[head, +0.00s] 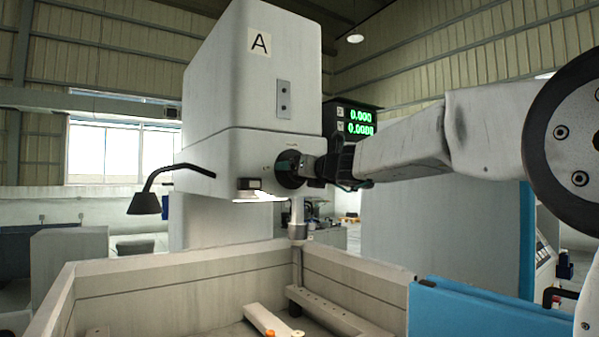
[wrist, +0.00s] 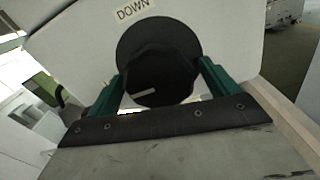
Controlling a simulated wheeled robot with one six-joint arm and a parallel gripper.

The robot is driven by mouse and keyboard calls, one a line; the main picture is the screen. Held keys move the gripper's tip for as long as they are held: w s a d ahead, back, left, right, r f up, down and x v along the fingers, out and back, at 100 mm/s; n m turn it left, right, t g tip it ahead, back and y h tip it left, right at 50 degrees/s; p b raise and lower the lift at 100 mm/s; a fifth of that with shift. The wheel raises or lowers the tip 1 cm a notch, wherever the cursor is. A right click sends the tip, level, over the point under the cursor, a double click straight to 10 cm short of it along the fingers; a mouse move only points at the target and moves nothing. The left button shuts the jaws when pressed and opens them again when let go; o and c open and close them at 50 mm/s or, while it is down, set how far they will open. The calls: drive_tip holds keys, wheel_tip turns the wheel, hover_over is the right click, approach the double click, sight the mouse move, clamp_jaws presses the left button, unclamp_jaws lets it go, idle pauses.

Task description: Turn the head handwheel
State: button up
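The head handwheel (wrist: 160,75) is a black lobed knob with a pale line on its face, in front of a round black disc. A "DOWN" label (wrist: 132,9) is above it in the wrist view. In the head view the handwheel (head: 289,169) sits low on the machine head (head: 230,150), partly hidden by my gripper (head: 318,167). In the wrist view my gripper (wrist: 162,76) has its green fingers on both sides of the knob. The fingertips are very close to its rim; I cannot tell whether they press on it.
A work tank (head: 170,278) with pale walls lies below the head. A black lamp (head: 146,202) on a bent arm is to the left. A digital readout (head: 357,122) stands behind my gripper. A blue panel (head: 470,309) is at the lower right.

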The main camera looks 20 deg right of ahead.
drive_tip(key=v, duration=0.7)
drive_tip(key=shift+s, duration=0.35)
drive_tip(key=shift+d, duration=0.1)
drive_tip(key=s+a+f+n+g+y, duration=0.1)
drive_tip(key=s+a+f+n+g, duration=0.3)
drive_tip(key=s+f+n, duration=0.6)
drive_tip(key=s+a+f+n+g, duration=0.3)
drive_tip(key=s+f+n+g, duration=0.35)
drive_tip(key=f+n, duration=0.55)
drive_tip(key=s+d+f+n+g+h, duration=0.2)
drive_tip(key=s+f+n, duration=0.4)
drive_tip(key=s, duration=0.6)
drive_tip(key=s+d+f+n+g+h, duration=0.3)
drive_tip(key=s+d+f+n+h, duration=0.1)
drive_tip(key=s, duration=0.9)
wheel_tip(320, 180, down, 4)
drive_tip(key=shift+d+r+n+h, duration=0.2)
drive_tip(key=shift+d+n+h, duration=0.1)
drive_tip(key=shift+d+n, duration=0.75)
